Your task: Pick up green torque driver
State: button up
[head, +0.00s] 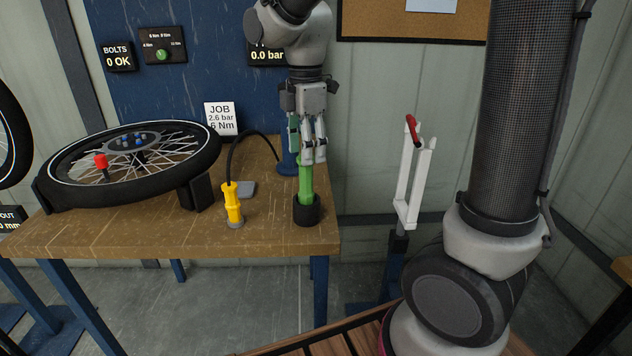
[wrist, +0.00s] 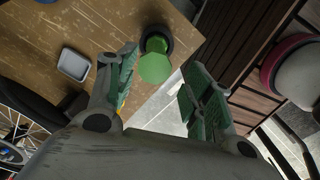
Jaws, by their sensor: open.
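The green torque driver (head: 306,184) stands upright in a black round holder (head: 306,211) near the right edge of the wooden workbench. My gripper (head: 308,158) is open, pointing down at the driver's top end from above. In the wrist view the round green top of the driver (wrist: 155,67) shows between and a little beyond the two fingertips of my gripper (wrist: 160,75), nearer the left finger. I cannot tell whether a finger touches it. The driver's lower end is hidden in the holder.
A yellow tool (head: 232,203) with a black hose stands left of the driver. A small grey tray (head: 246,188) lies behind it. A bicycle wheel (head: 130,160) lies on the workbench (head: 150,236) with a red piece on it. A white stand (head: 412,180) is right of the bench.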

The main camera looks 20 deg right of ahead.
aim_at(306, 175)
jog(key=f, duration=0.7)
jog(key=shift+w+f, duration=0.25)
jog(key=shift+w, duration=0.1)
grip_shut()
